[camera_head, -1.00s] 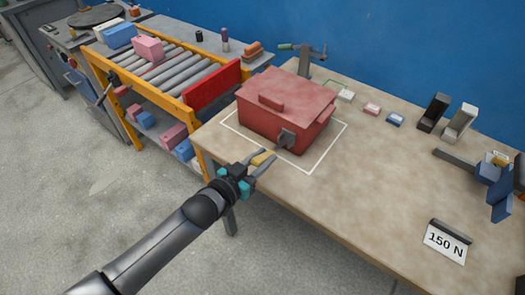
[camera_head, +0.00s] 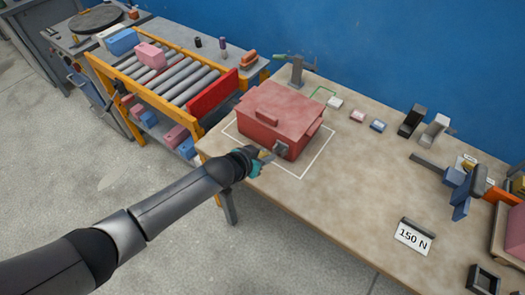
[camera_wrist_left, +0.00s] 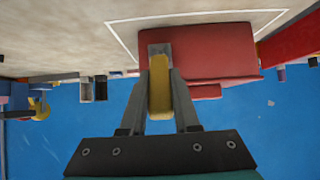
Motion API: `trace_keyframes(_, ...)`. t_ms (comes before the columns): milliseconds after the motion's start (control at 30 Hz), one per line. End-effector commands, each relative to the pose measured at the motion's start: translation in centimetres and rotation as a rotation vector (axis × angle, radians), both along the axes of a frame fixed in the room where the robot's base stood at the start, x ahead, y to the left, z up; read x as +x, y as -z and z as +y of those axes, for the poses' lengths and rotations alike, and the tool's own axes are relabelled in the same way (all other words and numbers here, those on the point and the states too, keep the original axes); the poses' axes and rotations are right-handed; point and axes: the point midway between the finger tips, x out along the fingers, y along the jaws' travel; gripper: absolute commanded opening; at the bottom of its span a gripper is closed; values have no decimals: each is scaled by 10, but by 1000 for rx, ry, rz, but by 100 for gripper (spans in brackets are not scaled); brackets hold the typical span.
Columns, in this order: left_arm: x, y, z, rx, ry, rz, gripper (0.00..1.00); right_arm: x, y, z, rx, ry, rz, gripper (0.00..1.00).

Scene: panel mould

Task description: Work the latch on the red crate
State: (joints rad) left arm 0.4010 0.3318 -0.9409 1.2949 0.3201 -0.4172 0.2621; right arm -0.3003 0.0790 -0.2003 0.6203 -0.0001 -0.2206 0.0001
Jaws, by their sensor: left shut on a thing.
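The red crate (camera_head: 285,107) stands on the wooden table inside a white outline, its lid down. A grey latch (camera_head: 281,148) is on its front wall, with a yellow lever (camera_wrist_left: 159,88) reaching out from it. My left gripper (camera_head: 265,158) is at the crate's front, shut on the yellow lever. In the left wrist view, the two fingers (camera_wrist_left: 159,95) sit on either side of the lever, and the red crate (camera_wrist_left: 205,55) is just beyond. My own arm hides part of the gripper in the head view. My right gripper is not in view.
A roller conveyor (camera_head: 185,75) with a red side panel stands left of the table. A clamp (camera_head: 296,68) stands behind the crate. Small blocks (camera_head: 357,116) and a blue vice (camera_head: 458,180) are to the right. A "150 N" sign (camera_head: 412,237) stands at the front right.

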Motion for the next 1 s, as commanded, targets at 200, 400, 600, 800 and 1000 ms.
trace_keyframes(200, 9, -15, -8, 95, 1, 131, 0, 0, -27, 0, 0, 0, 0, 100)
trace_keyframes(400, 22, -22, -17, 196, 0, 271, 0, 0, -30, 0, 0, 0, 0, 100)
trace_keyframes(600, 32, -24, -23, 277, -1, 383, 0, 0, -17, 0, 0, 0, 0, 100)
trace_keyframes(800, 40, -26, -27, 332, -3, 457, 0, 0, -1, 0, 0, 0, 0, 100)
trace_keyframes(1000, 41, -29, -29, 360, 0, 497, 0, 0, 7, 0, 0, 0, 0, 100)
